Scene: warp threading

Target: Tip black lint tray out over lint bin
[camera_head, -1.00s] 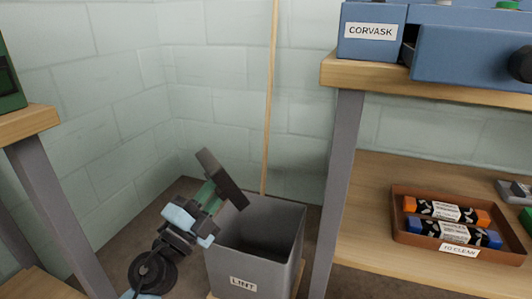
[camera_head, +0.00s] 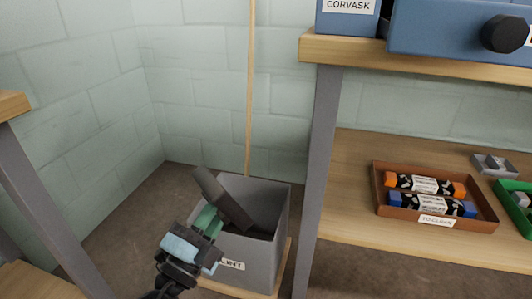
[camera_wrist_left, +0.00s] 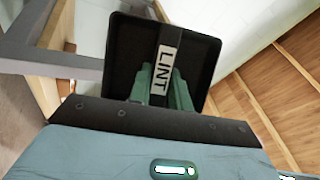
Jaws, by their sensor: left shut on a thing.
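The black lint tray (camera_head: 222,198) is a thin dark slab in the head view, steeply tilted across the left part of the lint bin's opening. My left gripper (camera_head: 206,222), with green fingers, is shut on the tray's near side. The lint bin (camera_head: 264,262) is a grey open box labelled LINT; the gripper hides part of its label and front left rim. In the left wrist view the tray (camera_wrist_left: 125,52) has a LINT label, and the left gripper (camera_wrist_left: 160,85) is closed in front of it. I cannot see whether lint is falling. My right gripper is not in view.
A grey shelf leg (camera_head: 318,180) stands close to the bin's right. A thin wooden pole (camera_head: 250,90) rises behind the bin. The lower shelf holds a brown tray (camera_head: 483,222) with orange and blue packets. Open floor lies left of the bin.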

